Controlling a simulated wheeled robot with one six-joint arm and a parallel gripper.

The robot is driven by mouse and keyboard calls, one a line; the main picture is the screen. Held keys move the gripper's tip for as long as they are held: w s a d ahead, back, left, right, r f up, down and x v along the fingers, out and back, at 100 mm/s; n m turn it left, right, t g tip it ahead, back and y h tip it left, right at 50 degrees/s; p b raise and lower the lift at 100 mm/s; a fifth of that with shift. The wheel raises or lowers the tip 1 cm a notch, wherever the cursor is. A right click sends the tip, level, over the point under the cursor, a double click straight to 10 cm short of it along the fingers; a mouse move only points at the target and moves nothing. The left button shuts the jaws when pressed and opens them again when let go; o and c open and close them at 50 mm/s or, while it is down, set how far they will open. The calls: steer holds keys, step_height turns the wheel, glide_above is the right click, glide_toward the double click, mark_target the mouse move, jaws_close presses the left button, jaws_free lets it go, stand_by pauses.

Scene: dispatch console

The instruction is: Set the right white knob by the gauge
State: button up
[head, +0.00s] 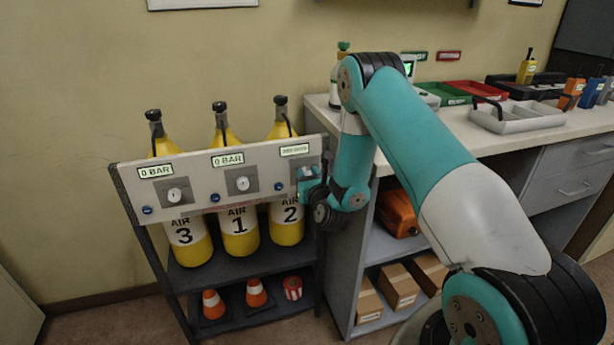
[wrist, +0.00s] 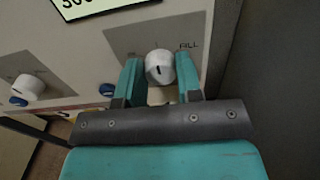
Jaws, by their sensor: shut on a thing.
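The right white knob (wrist: 158,68) sits on the grey panel (head: 200,190) between the fingers of my gripper (wrist: 160,76), which is shut on it. A dark pointer line shows on its face, near vertical in the wrist view. A label ending in "ALL" is printed to its upper right. The right gauge (head: 295,150) is lit above; its reading is small in the head view and cut off in the wrist view (wrist: 95,6), seeming to begin with 300. In the head view my gripper (head: 307,186) hides the right knob.
The left knob (head: 175,195) and middle knob (head: 242,184) sit under gauges reading 0 BAR. Yellow cylinders (head: 283,232) stand behind the panel. Traffic cones (head: 256,294) are on the lower shelf. A workbench (head: 470,146) with trays stands close on the right.

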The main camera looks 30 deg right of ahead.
steer(key=shift+n+b, duration=0.3)
steer(key=shift+n, duration=0.1)
steer(key=n+b, duration=0.1)
steer(key=n, duration=1)
steer(key=shift+a+f+b, duration=0.1)
steer(key=shift+a+b, duration=0.05)
steer(key=shift+b, duration=0.15)
stand_by(0.4)
steer(key=o, duration=0.9)
steer(key=shift+a, duration=0.1)
